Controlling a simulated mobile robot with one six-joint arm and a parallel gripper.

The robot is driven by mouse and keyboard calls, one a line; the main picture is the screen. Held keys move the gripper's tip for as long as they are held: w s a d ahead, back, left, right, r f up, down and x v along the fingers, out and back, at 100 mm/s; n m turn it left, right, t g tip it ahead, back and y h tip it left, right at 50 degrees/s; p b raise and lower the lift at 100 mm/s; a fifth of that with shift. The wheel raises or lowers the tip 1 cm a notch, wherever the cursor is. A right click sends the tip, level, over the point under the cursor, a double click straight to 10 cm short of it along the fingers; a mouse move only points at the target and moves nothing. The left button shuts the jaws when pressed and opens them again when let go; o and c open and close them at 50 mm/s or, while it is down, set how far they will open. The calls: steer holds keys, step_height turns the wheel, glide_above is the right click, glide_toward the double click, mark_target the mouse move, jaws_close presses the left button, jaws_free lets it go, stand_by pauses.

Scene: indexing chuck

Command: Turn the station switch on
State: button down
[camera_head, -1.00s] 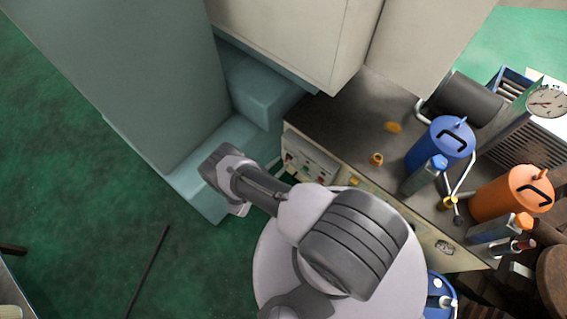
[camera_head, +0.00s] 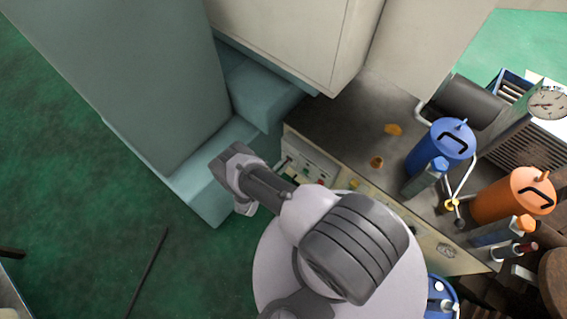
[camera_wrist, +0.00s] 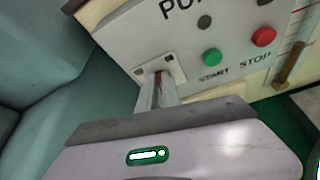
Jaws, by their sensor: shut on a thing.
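The grey control panel (camera_head: 314,165) with buttons is on the front of the bench, beside my wrist in the head view. In the wrist view, the station switch plate (camera_wrist: 168,68) is a pale plate on this panel, with screws and a slot. My gripper (camera_wrist: 162,88) reaches up to the plate, its narrow fingers shut on the switch lever. The fingers hide most of the lever, so its position is hard to tell.
A green START button (camera_wrist: 211,57) and a red STOP button (camera_wrist: 264,36) sit just right of the switch. A slider scale (camera_wrist: 290,62) is further right. A blue canister (camera_head: 440,146) and an orange canister (camera_head: 513,196) stand on the bench. Teal cabinets (camera_head: 165,90) are close on the left.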

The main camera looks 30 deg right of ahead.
steer(key=shift+s+f+m+t, duration=0.1)
steer(key=shift+s+m+t, duration=0.15)
steer(key=shift+m, duration=0.45)
steer(key=c, duration=1.5)
jaws_free()
steer(key=shift+c, duration=0.2)
steer(key=p+v, duration=0.4)
steer(key=v, duration=1.3)
steer(key=shift+s, duration=0.2)
steer(key=shift+c, duration=0.2)
